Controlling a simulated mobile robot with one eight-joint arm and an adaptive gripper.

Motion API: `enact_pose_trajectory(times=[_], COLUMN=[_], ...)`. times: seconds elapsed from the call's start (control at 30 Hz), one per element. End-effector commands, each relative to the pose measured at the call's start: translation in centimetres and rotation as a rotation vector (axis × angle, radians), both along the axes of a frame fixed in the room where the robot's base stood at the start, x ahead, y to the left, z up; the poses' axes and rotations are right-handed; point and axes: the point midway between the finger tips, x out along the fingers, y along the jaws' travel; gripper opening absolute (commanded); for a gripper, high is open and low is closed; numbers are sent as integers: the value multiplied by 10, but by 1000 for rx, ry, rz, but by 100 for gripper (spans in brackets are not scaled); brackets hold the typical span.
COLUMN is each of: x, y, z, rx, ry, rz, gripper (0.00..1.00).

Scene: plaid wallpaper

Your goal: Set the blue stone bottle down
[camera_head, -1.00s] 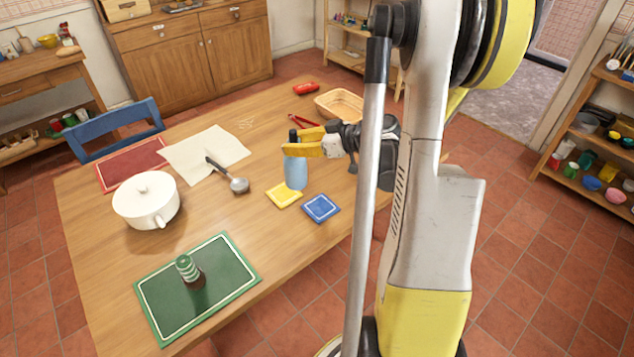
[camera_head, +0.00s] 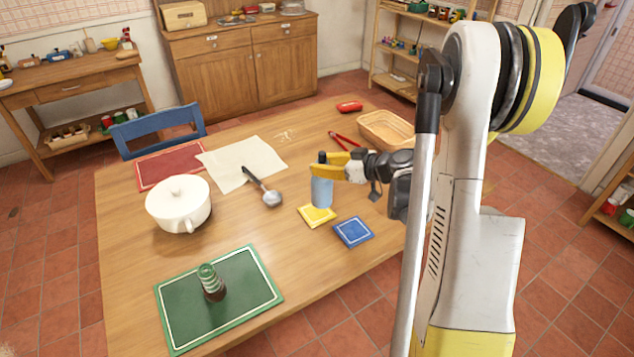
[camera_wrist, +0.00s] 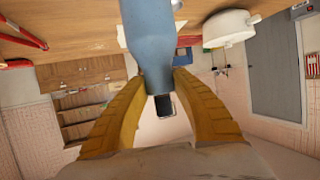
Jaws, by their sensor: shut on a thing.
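The blue stone bottle (camera_head: 321,191) is light blue with a dark cap and stands upright near the middle of the wooden table (camera_head: 262,236). My gripper (camera_head: 322,172) has its yellow fingers shut around the upper part of the bottle, just below the cap. In the wrist view the bottle (camera_wrist: 150,40) shows between the two yellow fingers (camera_wrist: 158,86). The bottle's base is right behind a yellow coaster (camera_head: 316,216). I cannot tell whether the base touches the table or the coaster.
A blue coaster (camera_head: 353,232) lies right of the yellow one. A ladle (camera_head: 270,197), white pot (camera_head: 179,204), paper sheet (camera_head: 238,162), red tongs (camera_head: 342,140) and basket (camera_head: 385,131) lie around. A green-and-brown bottle (camera_head: 211,283) stands on a green mat (camera_head: 247,310).

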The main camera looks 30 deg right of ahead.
Motion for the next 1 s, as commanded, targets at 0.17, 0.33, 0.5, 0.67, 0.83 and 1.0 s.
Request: enact_pose_trajectory(times=[0.17, 0.33, 0.5, 0.67, 0.83, 1.0], x=[15, 16, 16, 16, 16, 16], y=[9, 9, 9, 9, 9, 9], z=[-11, -24, -51, -50, -52, -54], rx=[2, 1, 1, 1, 1, 0], ry=[0, -1, -1, -1, -1, 0], rz=[1, -1, -1, -1, -1, -1], gripper=[0, 0, 0, 0, 0, 50])
